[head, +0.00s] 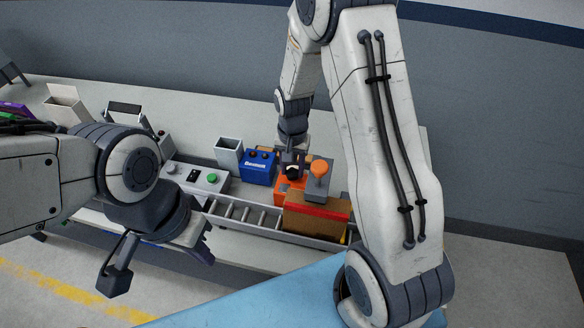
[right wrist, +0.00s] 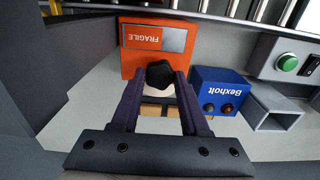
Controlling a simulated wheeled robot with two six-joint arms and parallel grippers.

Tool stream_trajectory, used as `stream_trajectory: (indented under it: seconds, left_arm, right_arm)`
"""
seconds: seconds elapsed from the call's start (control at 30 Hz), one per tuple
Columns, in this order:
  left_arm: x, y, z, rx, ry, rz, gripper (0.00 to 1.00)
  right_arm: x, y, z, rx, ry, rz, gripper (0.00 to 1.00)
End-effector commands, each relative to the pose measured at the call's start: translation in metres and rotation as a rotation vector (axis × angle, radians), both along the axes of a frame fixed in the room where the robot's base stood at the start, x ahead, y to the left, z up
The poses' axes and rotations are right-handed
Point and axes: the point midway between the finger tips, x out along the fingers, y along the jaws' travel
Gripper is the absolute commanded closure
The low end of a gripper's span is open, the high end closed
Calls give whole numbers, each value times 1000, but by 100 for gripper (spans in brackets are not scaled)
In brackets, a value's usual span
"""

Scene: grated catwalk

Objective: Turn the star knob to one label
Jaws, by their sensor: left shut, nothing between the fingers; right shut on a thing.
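The star knob (right wrist: 160,73) is black and sits in front of an orange box (right wrist: 130,62) with a grey plate and the word FRAGILE. In the head view the orange box (head: 283,191) shows on the bench, partly hidden by my right gripper (head: 292,166). My right gripper, seen in the right wrist view (right wrist: 160,80), has its fingertips shut on the black knob, one on each side. No setting labels around the knob can be read. My left gripper (head: 203,253) is shut and empty, in front of the bench at left.
Beside the orange box stand a blue Bexholt box (head: 257,167) and a grey box with an orange mushroom-shaped top (head: 319,168). A brown and red carton (head: 318,217) lies on the roller track (head: 230,211). A control box with a green button (head: 212,178) stands left.

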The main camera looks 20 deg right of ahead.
Motion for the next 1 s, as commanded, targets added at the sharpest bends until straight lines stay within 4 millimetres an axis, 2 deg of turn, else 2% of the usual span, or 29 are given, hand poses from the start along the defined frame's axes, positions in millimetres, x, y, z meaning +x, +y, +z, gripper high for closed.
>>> stream_trajectory:
  seconds: [0.4,0.43,0.47,0.5,0.83,1.0]
  left_arm:
    - [0,0,0,0,0,0,100]
    - [0,0,0,0,0,0,100]
    - [0,0,0,0,0,0,100]
    - [0,0,0,0,0,0,100]
    - [0,0,-1,0,0,0,100]
    - [0,0,-7,0,0,1,100]
  right_arm:
    - [3,0,2,-1,-8,-5,100]
    - [3,0,2,0,-9,-5,44]
    - [3,0,2,-1,-8,-4,32]
    - [2,0,2,0,-7,-4,26]
    - [1,0,2,0,-4,-4,26]
    - [2,0,21,0,-9,-4,26]
